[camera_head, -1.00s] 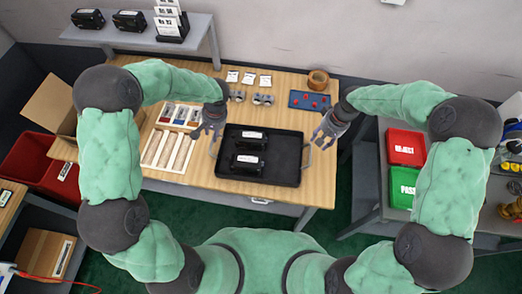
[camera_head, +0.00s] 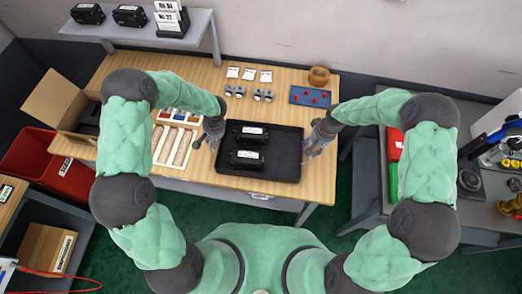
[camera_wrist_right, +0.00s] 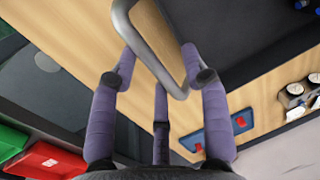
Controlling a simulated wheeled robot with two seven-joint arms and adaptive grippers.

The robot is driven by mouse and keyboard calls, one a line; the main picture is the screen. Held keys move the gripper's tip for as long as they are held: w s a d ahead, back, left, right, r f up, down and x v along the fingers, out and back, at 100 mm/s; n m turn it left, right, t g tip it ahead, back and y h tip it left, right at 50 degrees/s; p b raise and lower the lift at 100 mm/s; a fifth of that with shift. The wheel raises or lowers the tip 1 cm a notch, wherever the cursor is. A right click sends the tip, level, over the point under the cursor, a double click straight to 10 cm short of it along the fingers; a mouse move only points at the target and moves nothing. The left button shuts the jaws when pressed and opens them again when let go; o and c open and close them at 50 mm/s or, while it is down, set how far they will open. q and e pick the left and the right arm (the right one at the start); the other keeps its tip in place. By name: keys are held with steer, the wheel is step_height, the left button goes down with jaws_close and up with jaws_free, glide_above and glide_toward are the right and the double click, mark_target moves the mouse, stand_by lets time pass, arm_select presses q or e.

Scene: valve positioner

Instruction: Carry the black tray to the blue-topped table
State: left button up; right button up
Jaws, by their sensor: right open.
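The black tray (camera_head: 285,170) lies on the wooden bench, with two black units (camera_head: 251,133) with white labels on its left half. My left gripper (camera_head: 206,146) is at the tray's left side, its fingers apart; its handle there is mostly hidden. My right gripper (camera_head: 311,150) is at the tray's right side, open. In the right wrist view, the tray's grey metal handle (camera_wrist_right: 150,50) passes between the open fingers of my right gripper (camera_wrist_right: 160,85). I see no blue-topped table.
The wooden bench (camera_head: 180,75) also holds a parts organizer (camera_head: 172,147), a blue plate with red pieces (camera_head: 310,96), a brown ring and several gauges behind the tray. A grey table (camera_head: 368,180) with red and green bins stands right. Green floor shows in front.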

arm_select(q)
steer(key=shift+a+f, duration=0.1)
steer(key=shift+f, duration=0.2)
arm_select(e)
steer(key=shift+f, duration=0.3)
arm_select(q)
steer(key=c, duration=0.5)
arm_select(e)
steer(key=shift+a, duration=0.1)
steer(key=c, duration=0.5)
arm_select(q)
jaws_close()
arm_select(e)
jaws_close()
arm_select(q)
steer(key=shift+w+r, duration=0.1)
steer(key=shift+r, duration=0.15)
arm_select(e)
steer(key=shift+w+r, duration=0.1)
steer(key=shift+r, duration=0.15)
